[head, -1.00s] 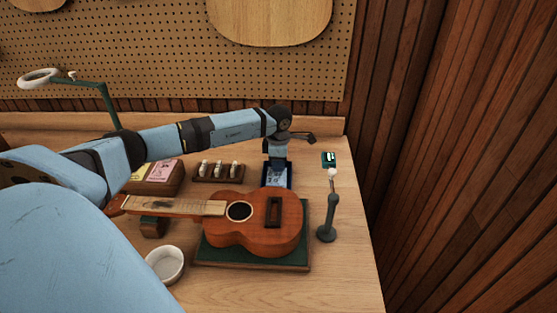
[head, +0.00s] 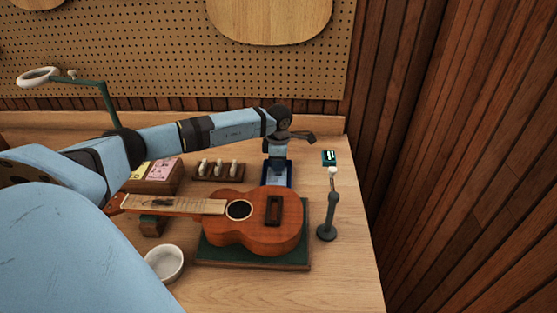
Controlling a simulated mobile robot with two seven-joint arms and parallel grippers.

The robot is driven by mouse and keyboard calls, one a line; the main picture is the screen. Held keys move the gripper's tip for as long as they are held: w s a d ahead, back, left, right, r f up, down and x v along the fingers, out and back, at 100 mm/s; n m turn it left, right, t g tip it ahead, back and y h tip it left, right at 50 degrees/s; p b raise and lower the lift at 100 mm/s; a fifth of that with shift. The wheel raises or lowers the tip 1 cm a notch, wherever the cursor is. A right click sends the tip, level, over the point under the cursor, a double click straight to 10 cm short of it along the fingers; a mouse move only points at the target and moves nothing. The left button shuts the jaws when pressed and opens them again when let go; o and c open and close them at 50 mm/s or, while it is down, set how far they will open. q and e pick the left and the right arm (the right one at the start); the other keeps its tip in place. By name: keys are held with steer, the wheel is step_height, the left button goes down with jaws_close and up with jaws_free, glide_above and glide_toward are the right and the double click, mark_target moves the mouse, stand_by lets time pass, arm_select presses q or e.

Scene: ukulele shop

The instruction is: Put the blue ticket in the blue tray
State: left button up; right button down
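The blue tray (head: 289,182) stands behind the ukulele, dark blue, with mostly its side edges showing. My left gripper (head: 277,178) points down over the tray from above. My wrist hides most of the tray's inside, and the fingertips are too small and covered to tell whether they are open or shut. A pale blue patch shows inside the tray below my wrist; I cannot tell whether it is the blue ticket or part of my gripper. My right gripper is not in view.
A ukulele (head: 255,222) lies on a green mat (head: 235,257) in front of the tray. A wooden holder (head: 160,185) bears yellow and pink tickets. A bottle rack (head: 219,178), white bowl (head: 165,263), dark green stand (head: 327,215) and small teal device (head: 329,158) are nearby.

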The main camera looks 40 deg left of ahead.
arm_select(q)
steer(key=o, duration=0.4)
steer(key=shift+c, duration=0.2)
steer(key=shift+o, duration=0.3)
steer(key=shift+o, duration=0.4)
steer(key=shift+r, duration=0.15)
steer(key=shift+w+a+r+p, duration=0.15)
steer(key=shift+r+p, duration=0.4)
steer(key=shift+r, duration=0.25)
steer(key=shift+c, duration=0.5)
steer(key=shift+o, duration=0.9)
steer(key=shift+r, duration=0.35)
steer(key=shift+r+p, duration=1.35)
steer(key=shift+r, duration=0.85)
